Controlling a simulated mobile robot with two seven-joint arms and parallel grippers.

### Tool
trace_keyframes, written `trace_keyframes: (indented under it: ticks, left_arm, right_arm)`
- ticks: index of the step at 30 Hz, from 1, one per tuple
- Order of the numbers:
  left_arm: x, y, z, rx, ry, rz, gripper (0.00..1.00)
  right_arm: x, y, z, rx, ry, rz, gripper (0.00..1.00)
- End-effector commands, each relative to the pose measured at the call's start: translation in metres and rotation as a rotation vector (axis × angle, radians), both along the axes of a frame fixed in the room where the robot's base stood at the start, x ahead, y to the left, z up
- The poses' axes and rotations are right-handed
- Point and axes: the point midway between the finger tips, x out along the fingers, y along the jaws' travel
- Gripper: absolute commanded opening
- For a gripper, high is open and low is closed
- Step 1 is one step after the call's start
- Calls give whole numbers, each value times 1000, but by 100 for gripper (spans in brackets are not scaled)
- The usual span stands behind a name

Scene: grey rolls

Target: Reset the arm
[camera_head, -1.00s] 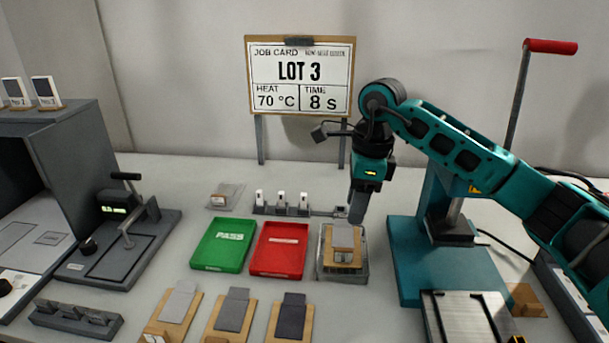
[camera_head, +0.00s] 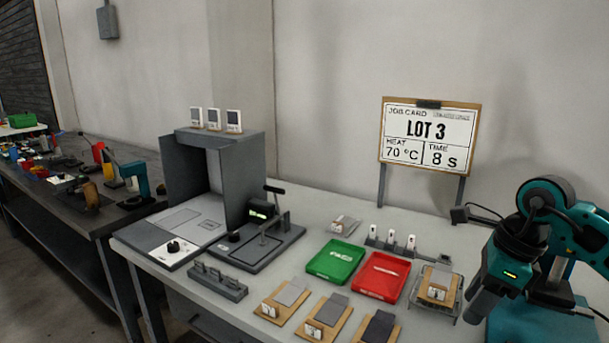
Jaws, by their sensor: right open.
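My right arm, teal and black, comes in at the right edge. My left gripper is out of view.
A green PASS tray (camera_head: 335,262) and a red tray (camera_head: 382,277) lie left of the wire tray. Several wooden boards with grey pieces line the front edge. A job card (camera_head: 430,140) reading LOT 3 stands behind. A grey box-shaped station (camera_head: 248,165) stands left.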

Motion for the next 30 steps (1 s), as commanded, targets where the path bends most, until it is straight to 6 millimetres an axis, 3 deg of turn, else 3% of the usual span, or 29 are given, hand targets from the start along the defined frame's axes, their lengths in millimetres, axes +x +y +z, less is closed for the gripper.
trace_keyframes:
  ticks: [1, 4, 9, 12, 14, 18, 23, 26, 30]
  left_arm:
    - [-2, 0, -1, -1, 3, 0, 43]
    - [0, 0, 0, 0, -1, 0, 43]
    - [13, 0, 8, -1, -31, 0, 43]
    - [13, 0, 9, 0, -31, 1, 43]
    - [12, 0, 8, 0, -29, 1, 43]
    - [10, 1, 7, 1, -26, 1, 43]
    - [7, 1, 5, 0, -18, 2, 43]
    - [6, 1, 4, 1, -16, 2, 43]
    - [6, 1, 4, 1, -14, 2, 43]
  right_arm:
    - [-2, 34, -10, 115, -15, 30, 44]
    - [-7, 92, -10, 353, -50, 44, 44]
    - [-22, 178, 15, 815, -64, -17, 44]
    - [-30, 211, 43, 1098, -44, -114, 44]
    - [-32, 222, 61, 1262, -22, -193, 44]
    - [-29, 222, 96, 1619, 53, -441, 44]
    - [-16, 190, 110, 1962, 170, -826, 44]
    - [-7, 160, 99, 2123, 253, -1122, 44]
    - [-7, 116, 57, 2259, 376, -1596, 44]
